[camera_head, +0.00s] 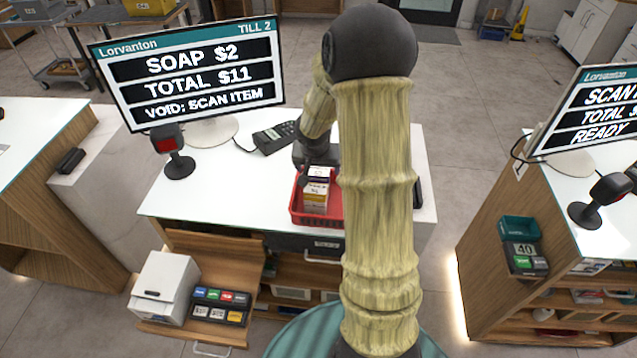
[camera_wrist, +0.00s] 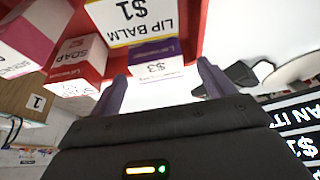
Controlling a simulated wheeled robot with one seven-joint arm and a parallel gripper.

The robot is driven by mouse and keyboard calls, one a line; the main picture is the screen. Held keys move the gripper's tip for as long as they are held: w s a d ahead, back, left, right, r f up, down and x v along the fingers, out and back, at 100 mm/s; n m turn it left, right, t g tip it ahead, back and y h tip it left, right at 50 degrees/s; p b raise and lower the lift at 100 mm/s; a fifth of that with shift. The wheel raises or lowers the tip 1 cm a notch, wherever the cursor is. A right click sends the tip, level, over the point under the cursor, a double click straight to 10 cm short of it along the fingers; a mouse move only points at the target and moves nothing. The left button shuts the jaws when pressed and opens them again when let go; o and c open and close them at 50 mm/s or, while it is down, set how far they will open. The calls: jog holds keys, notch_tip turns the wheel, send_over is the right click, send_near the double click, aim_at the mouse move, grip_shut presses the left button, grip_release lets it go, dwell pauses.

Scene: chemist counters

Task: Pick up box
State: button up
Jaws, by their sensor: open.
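A red tray (camera_head: 328,219) on the white till counter holds small boxes. A purple and white box (camera_wrist: 155,55) priced $3 also shows in the head view (camera_head: 319,172), at the tray's far end. In the wrist view my open gripper (camera_wrist: 162,74) has its fingers apart, one towards each side of this box; I cannot tell whether they touch it. A yellow-edged lip balm box (camera_wrist: 140,18) priced $1 is right beside it. A red and white soap box (camera_wrist: 80,55) and a pink and white box (camera_wrist: 35,30) also show. My arm partly covers the tray's right side in the head view.
A till screen (camera_head: 190,75) reads soap $2, total $11, void: scan item. A scanner (camera_head: 172,150) and a keypad (camera_head: 276,136) stand on the counter. An open drawer (camera_head: 215,265) juts out at the front left. Another till counter (camera_head: 545,190) is at right.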

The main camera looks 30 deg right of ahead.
jog(key=shift+s+b+x, duration=0.15)
jog(key=shift+x, duration=1.15)
jog(key=shift+s+b+x, duration=0.15)
jog(key=shift+x, duration=1.15)
jog(key=shift+a+f, duration=0.1)
jog(key=c, duration=1.1)
